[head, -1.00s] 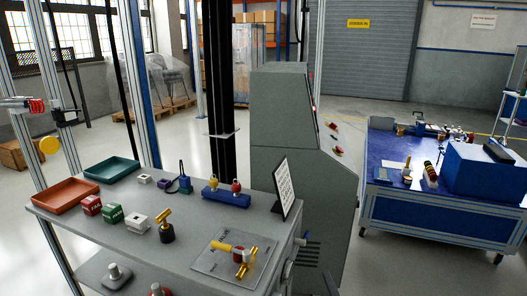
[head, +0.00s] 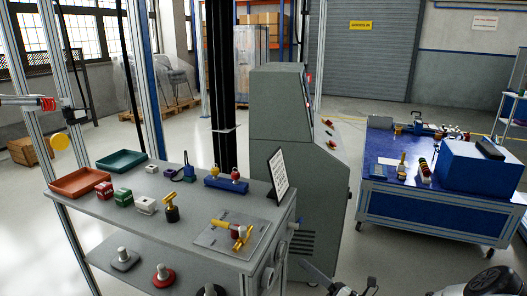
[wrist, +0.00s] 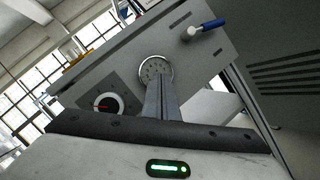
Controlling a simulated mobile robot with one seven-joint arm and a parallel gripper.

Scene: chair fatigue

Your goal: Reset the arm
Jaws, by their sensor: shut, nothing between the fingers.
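My gripper shows in the wrist view (wrist: 160,95), with its fingers together and nothing between them. The fingers point towards the grey end panel (wrist: 205,65) of the workbench and overlap a round perforated metal fitting (wrist: 155,70) in the picture. Whether they touch the panel I cannot tell. A dial with a red needle (wrist: 107,104) lies to the left of the fingers, and a blue-handled lever (wrist: 208,26) is at the upper right. In the head view, parts of my arm show at the bottom edge, right of the workbench; the fingertips are not clear there.
The grey workbench (head: 140,215) holds trays, blocks and brass fittings; weights stand on its lower shelf. A tall grey cabinet (head: 290,150) stands behind its right end. A blue table (head: 415,208) stands at the right. Open floor lies between cabinet and blue table.

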